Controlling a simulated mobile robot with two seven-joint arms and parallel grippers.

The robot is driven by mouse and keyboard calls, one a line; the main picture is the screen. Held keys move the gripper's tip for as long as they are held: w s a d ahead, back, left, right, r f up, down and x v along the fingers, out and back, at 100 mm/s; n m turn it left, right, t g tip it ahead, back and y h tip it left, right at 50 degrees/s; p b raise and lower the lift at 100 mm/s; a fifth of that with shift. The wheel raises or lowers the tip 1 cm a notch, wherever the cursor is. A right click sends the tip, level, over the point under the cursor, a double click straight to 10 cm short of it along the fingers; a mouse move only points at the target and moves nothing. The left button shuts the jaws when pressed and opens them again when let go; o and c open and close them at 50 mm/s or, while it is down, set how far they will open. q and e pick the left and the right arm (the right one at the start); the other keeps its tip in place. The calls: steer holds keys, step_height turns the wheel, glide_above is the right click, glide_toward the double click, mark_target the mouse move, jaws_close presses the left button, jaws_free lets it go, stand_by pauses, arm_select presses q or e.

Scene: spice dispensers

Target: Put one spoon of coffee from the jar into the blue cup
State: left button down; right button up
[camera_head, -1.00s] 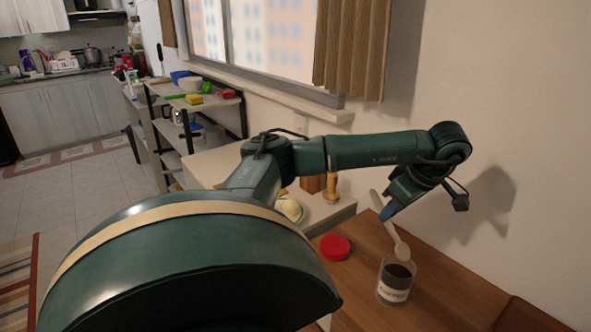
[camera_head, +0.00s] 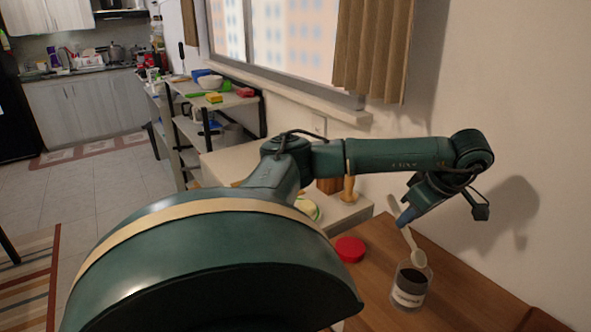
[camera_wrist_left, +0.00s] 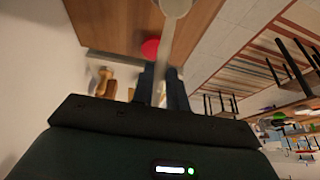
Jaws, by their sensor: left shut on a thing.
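My left gripper (camera_head: 404,217) is shut on the handle of a pale spoon (camera_head: 418,257), which slants down with its bowl lowest. The bowl appears at or just above the mouth of the clear jar (camera_head: 409,292). The jar stands upright on the wooden table, with a white label and dark coffee inside. Whether the bowl holds any coffee cannot be told. In the left wrist view the spoon (camera_wrist_left: 180,38) sticks out from between the fingers (camera_wrist_left: 162,83). The blue cup cannot be made out. My right gripper is not in view.
A red lid (camera_head: 350,249) lies left of the jar on the wooden table (camera_head: 455,277). A pale counter with a wooden mill (camera_head: 349,189) and a plate (camera_head: 308,208) adjoins it. The wall is close behind the arm. A shelf (camera_head: 236,101) with dishes stands farther back.

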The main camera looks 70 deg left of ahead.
mark_target(409, 231)
arm_select(q)
steer(key=shift+f+b, duration=0.5)
steer(key=shift+f, duration=0.45)
steer(key=shift+f+b, duration=1.05)
steer(key=shift+f, duration=0.75)
steer(key=shift+r, duration=0.1)
